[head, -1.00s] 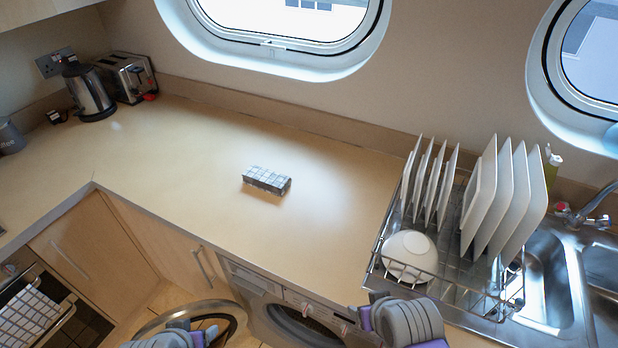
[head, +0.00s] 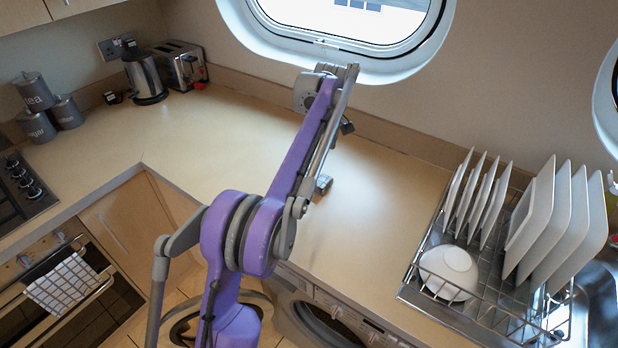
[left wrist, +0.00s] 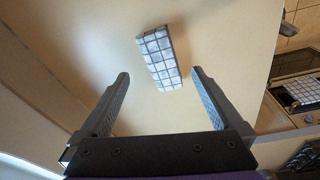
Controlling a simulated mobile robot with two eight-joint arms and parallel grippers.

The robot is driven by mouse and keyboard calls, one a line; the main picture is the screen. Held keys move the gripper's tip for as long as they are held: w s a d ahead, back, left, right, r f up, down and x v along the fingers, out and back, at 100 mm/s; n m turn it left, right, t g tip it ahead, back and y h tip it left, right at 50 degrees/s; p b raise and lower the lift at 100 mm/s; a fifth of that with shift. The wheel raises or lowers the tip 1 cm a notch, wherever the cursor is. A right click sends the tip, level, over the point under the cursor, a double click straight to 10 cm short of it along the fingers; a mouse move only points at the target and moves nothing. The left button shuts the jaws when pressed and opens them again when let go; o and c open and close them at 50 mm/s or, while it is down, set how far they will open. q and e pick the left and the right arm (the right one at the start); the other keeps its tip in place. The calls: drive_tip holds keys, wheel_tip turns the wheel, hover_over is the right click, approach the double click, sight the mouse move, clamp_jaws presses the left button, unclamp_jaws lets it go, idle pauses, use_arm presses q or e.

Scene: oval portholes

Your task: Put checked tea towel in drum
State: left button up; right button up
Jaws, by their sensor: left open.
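The checked tea towel (left wrist: 159,58) is a folded white-and-dark block lying on the counter. In the head view my left arm hides most of it, and only a small end (head: 324,185) shows. My left gripper (left wrist: 161,73) is open and empty above the counter, with the towel showing between and beyond its fingertips. In the head view the left gripper is largely hidden by my arm. The washing machine drum opening (head: 324,324) is below the counter front, partly cut off. Its round door (head: 182,326) stands open to the left, partly behind my arm. My right gripper is out of view.
A dish rack (head: 425,291) with plates and a bowl stands at the right beside the sink. A kettle (head: 146,77), toaster (head: 181,63) and canisters stand at the back left. Another checked towel (head: 62,283) hangs on the oven handle. The counter between is clear.

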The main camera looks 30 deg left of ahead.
use_arm(q)
drive_tip(key=w+a+f+n, duration=0.2)
drive_tip(key=a+f, duration=0.1)
drive_tip(key=a, duration=0.1)
drive_tip(key=g+b, duration=0.1)
hover_over(309, 173)
drive_tip(key=shift+n, duration=0.4)
drive_tip(key=f, duration=0.5)
drive_tip(key=shift+d+f, duration=0.15)
drive_tip(key=shift+d, duration=0.25)
drive_tip(key=shift+a+f+b, duration=0.15)
drive_tip(key=shift+a+f, duration=0.05)
drive_tip(key=shift+f, duration=1.2)
drive_tip(key=shift+a+f+b, duration=0.15)
drive_tip(key=shift+a+f, duration=0.05)
drive_tip(key=shift+f, duration=1.15)
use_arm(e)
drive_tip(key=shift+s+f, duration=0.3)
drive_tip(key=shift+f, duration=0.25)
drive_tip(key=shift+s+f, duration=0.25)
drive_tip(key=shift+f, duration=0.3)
